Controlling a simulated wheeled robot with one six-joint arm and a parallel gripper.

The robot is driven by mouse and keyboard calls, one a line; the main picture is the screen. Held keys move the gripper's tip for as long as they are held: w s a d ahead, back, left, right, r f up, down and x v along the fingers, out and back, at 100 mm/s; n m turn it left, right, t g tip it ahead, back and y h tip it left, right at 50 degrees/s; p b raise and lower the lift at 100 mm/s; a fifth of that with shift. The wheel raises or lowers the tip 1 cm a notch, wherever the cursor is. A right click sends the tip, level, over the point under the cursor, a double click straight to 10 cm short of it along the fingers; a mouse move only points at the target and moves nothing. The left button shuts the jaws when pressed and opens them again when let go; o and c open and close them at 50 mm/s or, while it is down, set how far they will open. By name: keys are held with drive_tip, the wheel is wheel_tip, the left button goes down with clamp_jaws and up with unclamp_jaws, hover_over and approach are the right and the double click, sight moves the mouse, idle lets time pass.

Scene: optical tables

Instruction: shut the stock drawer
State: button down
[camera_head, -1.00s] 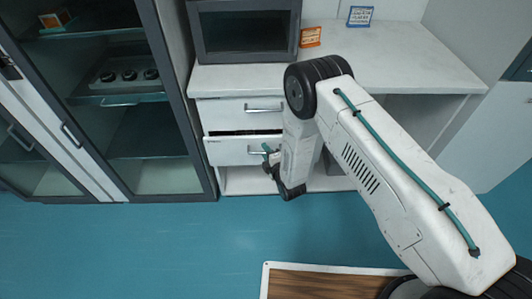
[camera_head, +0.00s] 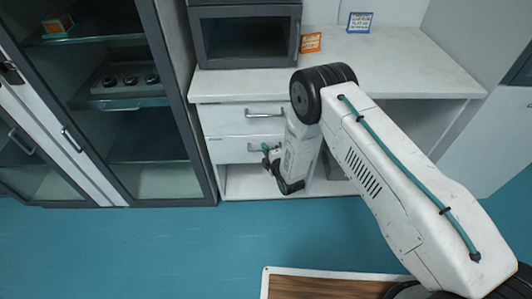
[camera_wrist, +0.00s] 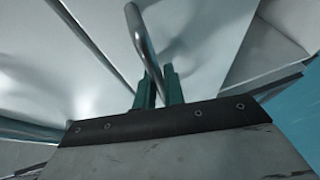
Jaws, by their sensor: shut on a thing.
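The lower drawer (camera_head: 228,151) under the white counter has its front about level with the upper drawer (camera_head: 222,119), with no dark gap showing above it. It appears to be the stock drawer; no readable label shows. My gripper (camera_head: 267,157) is at the lower drawer's bar handle (camera_head: 255,147). In the wrist view, the teal fingers of my gripper (camera_wrist: 160,76) are shut around the metal handle (camera_wrist: 136,28), close to the white drawer front (camera_wrist: 95,70).
A dark microwave-like box (camera_head: 247,38) and small orange (camera_head: 311,43) and blue (camera_head: 360,22) signs stand on the counter (camera_head: 410,65). A glass-fronted cabinet (camera_head: 150,115) stands at left. A wood-topped surface (camera_head: 325,286) is at the bottom. The blue floor between is clear.

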drive_tip(key=shift+w+r, duration=0.1)
drive_tip(key=shift+w, duration=0.1)
drive_tip(key=c, duration=1.5)
unclamp_jaws()
drive_tip(key=v, duration=0.7)
drive_tip(key=shift+s+d, duration=0.15)
drive_tip(key=shift+s, duration=0.25)
